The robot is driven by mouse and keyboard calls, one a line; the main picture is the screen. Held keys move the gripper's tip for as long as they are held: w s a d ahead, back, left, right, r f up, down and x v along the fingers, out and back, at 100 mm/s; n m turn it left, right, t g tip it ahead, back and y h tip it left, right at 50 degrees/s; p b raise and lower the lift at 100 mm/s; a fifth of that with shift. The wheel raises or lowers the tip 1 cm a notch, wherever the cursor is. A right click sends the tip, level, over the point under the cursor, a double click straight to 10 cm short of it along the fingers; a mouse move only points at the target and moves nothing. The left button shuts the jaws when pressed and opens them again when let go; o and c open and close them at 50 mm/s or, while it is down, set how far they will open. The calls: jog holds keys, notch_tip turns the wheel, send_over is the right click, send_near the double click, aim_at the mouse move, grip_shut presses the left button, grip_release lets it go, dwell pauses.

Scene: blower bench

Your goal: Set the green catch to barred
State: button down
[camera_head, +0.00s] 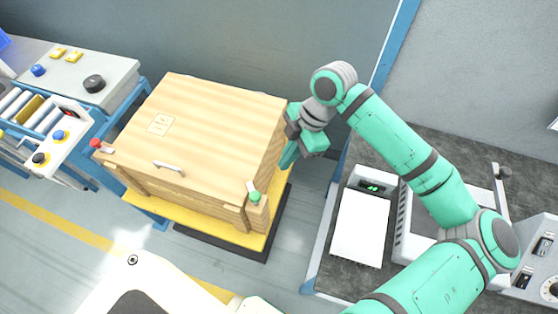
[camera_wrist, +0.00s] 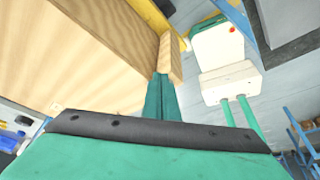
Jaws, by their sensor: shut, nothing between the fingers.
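The wooden crate (camera_head: 205,125) has a pale lid with a handle (camera_head: 169,167) on it. The green catch (camera_head: 255,197) is at the crate's near right corner, on top of a short wooden post. A small pale piece stands from its green part toward the back; I cannot tell its setting. My gripper (camera_head: 287,160) is shut and empty beside the crate's right side, behind and to the right of the green catch. In the wrist view my shut fingers (camera_wrist: 162,90) point toward the wooden post (camera_wrist: 173,58); I cannot make out the green catch there.
A red catch (camera_head: 96,144) sits at the crate's left corner. The crate stands on a yellow base (camera_head: 190,217). A control bench (camera_head: 75,80) is at left. A dark bench with a white panel (camera_head: 360,229) stands at right. Floor is clear between crate and right bench.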

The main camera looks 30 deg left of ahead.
aim_at(253, 191)
jog(key=s+a+f, duration=0.4)
jog(key=s+f, duration=0.1)
jog(key=f, duration=0.2)
jog(key=shift+s+a+f, duration=0.15)
jog(key=shift+s+a, duration=0.05)
jog(key=shift+s, duration=0.1)
jog(key=shift+w, duration=0.1)
jog(key=shift+s+a+n+g+h, duration=0.2)
jog(key=shift+a+n+h, duration=0.1)
jog(key=shift+n, duration=0.5)
jog(key=shift+s+a+n+g+h, duration=0.1)
jog(key=shift+s+a+n+h, duration=0.15)
jog(key=shift+n, duration=0.55)
jog(key=shift+w+d, duration=0.1)
